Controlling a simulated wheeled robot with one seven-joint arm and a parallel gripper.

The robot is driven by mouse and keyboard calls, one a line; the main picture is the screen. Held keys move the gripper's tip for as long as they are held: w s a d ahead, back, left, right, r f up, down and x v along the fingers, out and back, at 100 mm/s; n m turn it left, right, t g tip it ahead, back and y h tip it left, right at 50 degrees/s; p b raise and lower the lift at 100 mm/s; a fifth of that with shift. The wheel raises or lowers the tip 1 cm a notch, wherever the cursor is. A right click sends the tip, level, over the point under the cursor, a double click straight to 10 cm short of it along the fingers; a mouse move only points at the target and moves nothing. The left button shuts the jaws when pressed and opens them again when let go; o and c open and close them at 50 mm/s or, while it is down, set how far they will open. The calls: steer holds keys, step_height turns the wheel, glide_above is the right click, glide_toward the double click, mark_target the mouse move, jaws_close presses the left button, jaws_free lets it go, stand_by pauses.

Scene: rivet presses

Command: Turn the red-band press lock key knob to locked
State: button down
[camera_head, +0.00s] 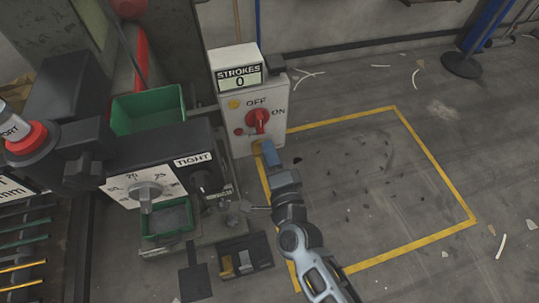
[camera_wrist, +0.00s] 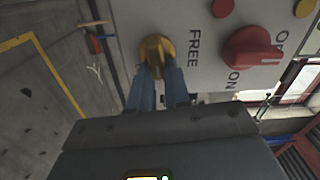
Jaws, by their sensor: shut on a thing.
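The lock key knob (camera_wrist: 157,47) is a round brass-yellow knob on the grey-white control box (camera_wrist: 205,75). The word FREE is printed beside it; no other lock label is readable. My gripper (camera_wrist: 160,72) has its two blue fingers closed on the knob, one on each side. In the head view my gripper (camera_head: 267,147) reaches the lower right part of the control box (camera_head: 244,142), and its fingers hide most of the knob. How far the knob is turned is hard to tell. No red band is clearly visible on this box.
A red rotary switch (camera_head: 257,120) marked OFF and ON sits just above my gripper. A STROKES counter (camera_head: 240,77) reading 0 tops the box. Green bins (camera_head: 148,110) and a black dial unit (camera_head: 155,150) stand left. The yellow-outlined floor (camera_head: 370,190) at right is mostly clear.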

steer(key=shift+f+m, duration=0.15)
steer(key=shift+m, duration=0.45)
steer(key=shift+b, duration=0.3)
steer(key=c, duration=1.1)
jaws_free()
steer(key=shift+v, duration=3.9)
